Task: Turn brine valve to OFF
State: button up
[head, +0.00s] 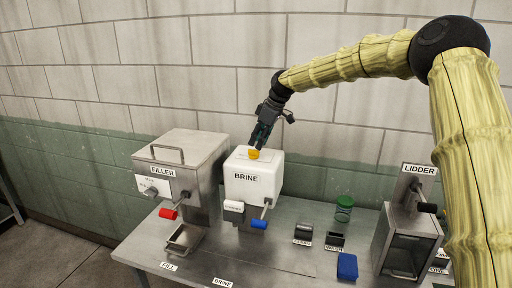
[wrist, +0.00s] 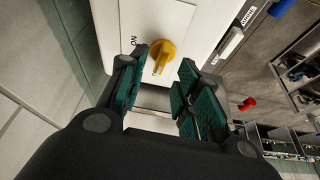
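The brine valve is a yellow knob (head: 253,154) on top of the white brine box (head: 262,172), which is labelled BRINE. Another mark by the knob is partly hidden. My gripper (head: 262,138) is just above the box top. In the wrist view its green-padded fingers (wrist: 164,80) are spread apart with nothing between the pads, and the knob lies just beyond the gap. I cannot tell whether a fingertip touches it.
The steel filler (head: 182,170) with a red handle stands left of the brine box. A blue-handled lever (head: 259,224) sticks out in front. A green-lidded jar (head: 344,208), a blue block (head: 347,266) and the steel lidder (head: 408,235) stand to the right. A block wall is behind.

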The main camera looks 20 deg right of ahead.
jog(key=v, duration=0.8)
jog(key=shift+d+f, duration=0.1)
